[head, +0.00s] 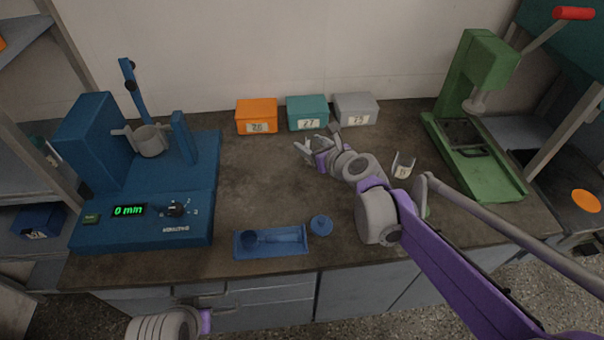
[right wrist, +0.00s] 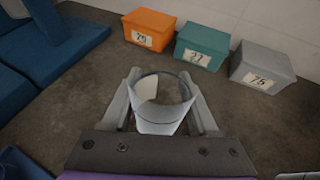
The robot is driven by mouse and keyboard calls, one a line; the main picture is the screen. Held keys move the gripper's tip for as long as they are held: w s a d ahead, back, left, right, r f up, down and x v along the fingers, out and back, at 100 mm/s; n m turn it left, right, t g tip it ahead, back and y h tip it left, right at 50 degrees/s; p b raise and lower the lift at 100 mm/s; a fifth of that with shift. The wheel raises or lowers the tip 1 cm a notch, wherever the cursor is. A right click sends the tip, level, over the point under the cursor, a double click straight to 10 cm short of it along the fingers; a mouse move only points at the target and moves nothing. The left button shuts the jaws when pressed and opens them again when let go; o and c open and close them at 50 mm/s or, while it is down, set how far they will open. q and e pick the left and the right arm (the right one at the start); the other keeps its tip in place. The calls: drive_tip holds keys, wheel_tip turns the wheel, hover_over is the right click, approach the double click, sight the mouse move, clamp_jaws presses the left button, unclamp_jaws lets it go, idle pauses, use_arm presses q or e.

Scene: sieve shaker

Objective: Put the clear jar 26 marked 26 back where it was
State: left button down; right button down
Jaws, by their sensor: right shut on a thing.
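My right gripper (head: 312,150) is shut on a clear jar (right wrist: 162,105), which sits upright between the two fingers in the right wrist view. The jar is an open-topped clear cylinder with a pale label on its side; its number cannot be read. In the head view the jar is small and partly merged with the fingers near the middle of the counter. My left arm shows only in part at the bottom left of the head view, and its fingers are not visible.
Orange (head: 256,117), teal (head: 307,113) and grey (head: 355,109) labelled boxes line the wall. Another small labelled jar (head: 403,166) stands right of my right wrist. A blue shaker (head: 90,150), blue tray (head: 270,254), blue knob-like piece (head: 321,225) and green press (head: 480,160) surround clear counter.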

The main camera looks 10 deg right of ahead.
drive_tip(key=b, duration=0.1)
hover_over(308, 177)
wheel_tip(308, 177, down, 6)
drive_tip(key=shift+s+r, duration=0.1)
drive_tip(key=shift+r, duration=0.15)
drive_tip(key=shift+f+b, duration=0.6)
drive_tip(key=shift+f, duration=1.5)
drive_tip(key=shift+f, duration=0.15)
drive_tip(key=shift+c, duration=0.8)
unclamp_jaws()
